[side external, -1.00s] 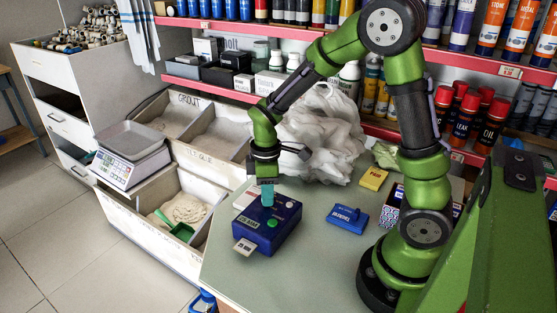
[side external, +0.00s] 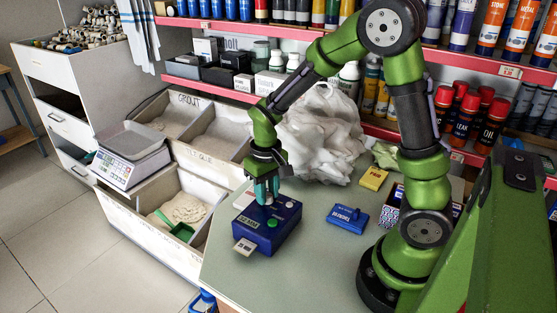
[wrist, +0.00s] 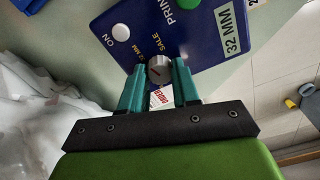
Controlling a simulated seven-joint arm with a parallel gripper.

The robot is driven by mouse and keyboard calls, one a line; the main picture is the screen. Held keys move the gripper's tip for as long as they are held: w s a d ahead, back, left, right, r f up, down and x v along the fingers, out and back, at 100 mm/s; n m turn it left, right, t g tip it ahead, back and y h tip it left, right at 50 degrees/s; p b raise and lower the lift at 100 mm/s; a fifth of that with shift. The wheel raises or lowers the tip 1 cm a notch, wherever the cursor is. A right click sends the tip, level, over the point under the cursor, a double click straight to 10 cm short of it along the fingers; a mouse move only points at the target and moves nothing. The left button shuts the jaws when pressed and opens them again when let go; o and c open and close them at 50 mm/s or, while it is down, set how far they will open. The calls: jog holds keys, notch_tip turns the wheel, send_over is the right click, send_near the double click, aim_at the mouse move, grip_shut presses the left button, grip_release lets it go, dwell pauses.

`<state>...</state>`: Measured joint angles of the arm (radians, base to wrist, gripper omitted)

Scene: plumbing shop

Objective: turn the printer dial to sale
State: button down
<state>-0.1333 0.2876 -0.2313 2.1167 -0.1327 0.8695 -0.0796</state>
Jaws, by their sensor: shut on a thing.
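The blue printer (side external: 268,236) sits on the grey-green counter, with a paper label at its front. It also shows in the wrist view (wrist: 193,45), with a white ON button (wrist: 121,32), a green button and lettering that includes SALE. The round grey metal dial (wrist: 158,69) stands on its top, with a dark mark on its face. SALE is printed beside the dial; a red-and-white label shows on its near side. I cannot tell surely which label the mark points to. My gripper (side external: 265,199) points down over the printer, its teal fingers shut on the dial from both sides.
A smaller blue block (side external: 347,217) and a yellow box (side external: 373,179) lie to the right on the counter. A pile of white plastic bags (side external: 322,135) stands behind. Bins and a scale (side external: 130,155) are at the left. The counter's front is clear.

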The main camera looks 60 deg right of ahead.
jog(key=m, duration=0.5)
jog(key=shift+m, duration=2.4)
jog(key=c, duration=0.8)
grip_release()
notch_tip(320, 180, up, 17)
jog(key=shift+f, duration=0.1)
